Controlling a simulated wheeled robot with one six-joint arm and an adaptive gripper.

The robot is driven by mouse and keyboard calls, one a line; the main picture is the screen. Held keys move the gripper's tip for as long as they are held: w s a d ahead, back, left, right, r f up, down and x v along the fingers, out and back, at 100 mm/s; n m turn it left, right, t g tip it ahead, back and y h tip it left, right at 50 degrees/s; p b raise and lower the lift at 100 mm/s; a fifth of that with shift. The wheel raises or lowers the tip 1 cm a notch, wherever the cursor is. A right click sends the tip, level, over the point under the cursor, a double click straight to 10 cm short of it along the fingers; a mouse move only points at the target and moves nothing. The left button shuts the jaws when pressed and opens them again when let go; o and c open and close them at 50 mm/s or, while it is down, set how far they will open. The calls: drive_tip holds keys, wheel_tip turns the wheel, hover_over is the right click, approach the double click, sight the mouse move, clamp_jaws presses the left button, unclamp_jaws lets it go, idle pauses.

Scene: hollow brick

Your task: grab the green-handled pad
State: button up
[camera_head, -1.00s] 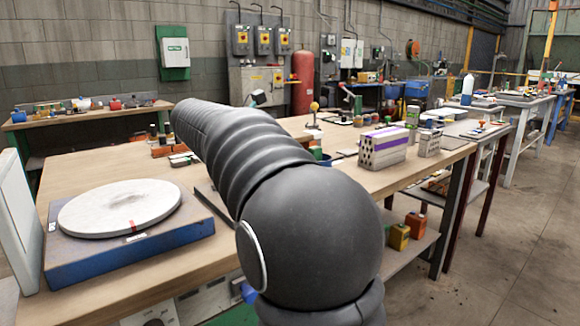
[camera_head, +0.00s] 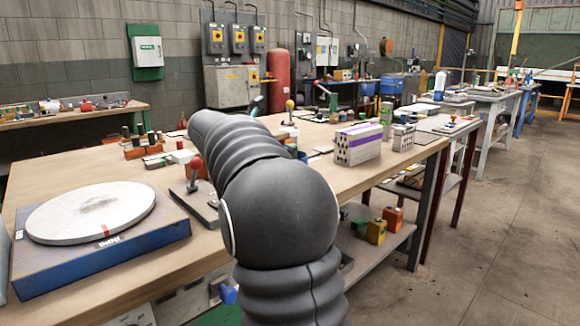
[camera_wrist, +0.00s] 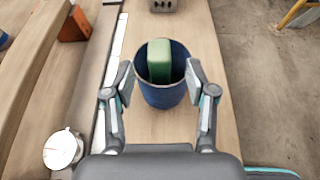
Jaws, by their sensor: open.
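A green block-like piece (camera_wrist: 159,60), which looks like the pad's green handle, stands inside a dark blue round container (camera_wrist: 163,96) in the wrist view. Its lower part is hidden by the container, and I cannot see a pad face. My gripper (camera_wrist: 159,80) is open, with one finger on each side of the container. I cannot tell whether the fingers touch its wall. In the head view my arm hides most of the container; a small blue bit (camera_head: 301,155) shows beside the arm.
A hollow brick with a purple stripe (camera_head: 358,145) stands right of my arm on the wooden bench (camera_head: 178,262). A round grey plate (camera_head: 90,212) on a blue base and a red-knobbed lever (camera_head: 196,172) are at left. The floor at right is clear.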

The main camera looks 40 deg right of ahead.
drive_tip(key=x, duration=0.4)
drive_tip(key=shift+d, duration=0.2)
drive_tip(key=shift+f, duration=0.2)
clamp_jaws()
